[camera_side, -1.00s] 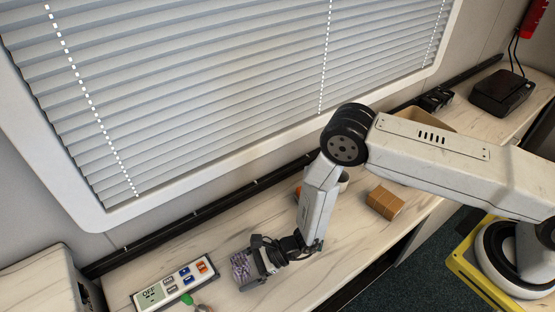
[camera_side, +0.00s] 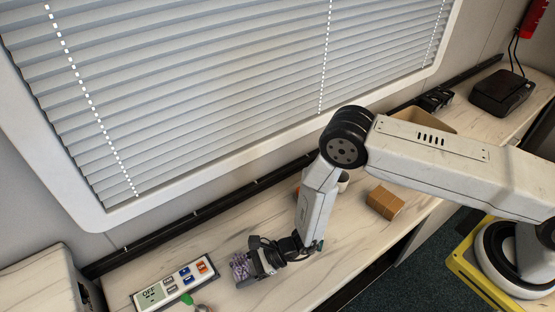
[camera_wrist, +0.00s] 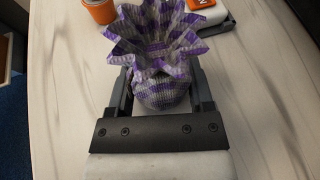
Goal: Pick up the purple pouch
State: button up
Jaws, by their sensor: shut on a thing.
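The purple pouch (camera_wrist: 160,48) is a purple and grey checked cloth bag with a flared, ruffled top. In the wrist view it sits between the two fingers of my gripper (camera_wrist: 160,85), one finger against each side of its lower body. The side view shows the pouch (camera_side: 240,266) at the tip of my gripper (camera_side: 249,265), low over the counter. I cannot tell whether its base touches the counter. Part of the pouch's lower body is hidden by the gripper.
A panel with a screen reading OFF and coloured buttons (camera_side: 175,282) lies left of the pouch, with a green-topped item (camera_side: 187,298) by it. A cardboard box (camera_side: 385,201) stands to the right on the marble counter (camera_side: 345,240). An orange cup (camera_wrist: 100,10) shows beyond the pouch.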

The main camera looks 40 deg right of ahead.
jog(key=shift+r, duration=0.2)
jog(key=shift+r, duration=0.85)
jog(key=s+d+r, duration=0.8)
jog(key=s+r, duration=0.3)
jog(key=shift+s, duration=0.3)
